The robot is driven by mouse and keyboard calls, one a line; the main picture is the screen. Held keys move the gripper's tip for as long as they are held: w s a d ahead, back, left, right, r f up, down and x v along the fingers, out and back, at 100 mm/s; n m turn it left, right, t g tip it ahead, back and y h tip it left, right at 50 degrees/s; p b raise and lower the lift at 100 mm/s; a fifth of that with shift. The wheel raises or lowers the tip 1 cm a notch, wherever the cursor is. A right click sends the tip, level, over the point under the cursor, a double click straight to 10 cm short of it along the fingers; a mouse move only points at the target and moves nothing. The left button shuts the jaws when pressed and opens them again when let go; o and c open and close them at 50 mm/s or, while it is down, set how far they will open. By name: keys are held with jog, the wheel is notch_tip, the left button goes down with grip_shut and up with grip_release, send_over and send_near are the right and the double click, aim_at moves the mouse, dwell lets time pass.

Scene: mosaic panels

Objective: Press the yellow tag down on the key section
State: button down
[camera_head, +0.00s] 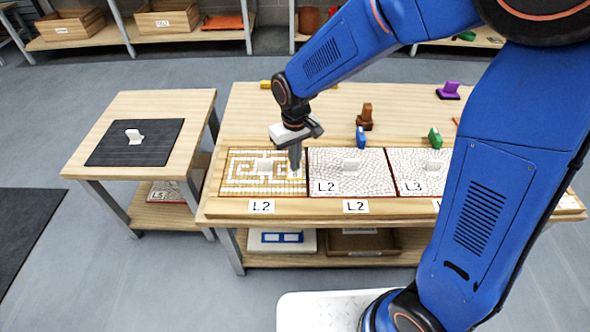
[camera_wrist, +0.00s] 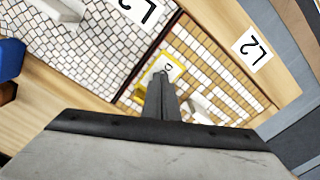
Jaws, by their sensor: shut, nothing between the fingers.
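The key section (camera_head: 240,187) is the leftmost mosaic panel on the large table, with a white meander on golden-brown tiles. It also shows in the wrist view (camera_wrist: 225,85). The yellow tag (camera_wrist: 148,75) lies at the panel's edge by the neighbouring white panel, with a white marked face in a yellow frame. In the head view my gripper mostly hides it. My gripper (camera_head: 295,170) points down, shut and empty, over that side of the panel. In the wrist view its fingertips (camera_wrist: 161,76) overlap the tag; I cannot tell whether they touch it.
A pale handle (camera_head: 264,164) stands up from the key section close to my gripper. White mosaic panels (camera_head: 345,180) lie to the right. Brown (camera_head: 366,118), blue (camera_head: 360,137) and green (camera_head: 435,138) handled tools stand behind. A side table (camera_head: 190,110) with a black mat is left.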

notch_tip(320, 180, up, 8)
jog(key=shift+f, duration=0.2)
dwell(0.8)
jog(key=shift+d, duration=0.1)
jog(key=s+d+r+m+t, duration=0.1)
jog(key=s+d+r, duration=0.3)
jog(key=d, duration=0.4)
jog(key=s+d+r+m+t, duration=0.1)
jog(key=s+d+r+m, duration=0.1)
jog(key=s+d+r, duration=0.45)
jog(key=s+d+f+m+t, duration=0.1)
jog(key=s+d+m+t, duration=0.1)
jog(key=s+d, duration=0.8)
jog(key=shift+d+m+t, duration=0.3)
jog(key=shift+d+t, duration=0.1)
jog(key=shift+d, duration=0.8)
jog(key=shift+s, duration=0.1)
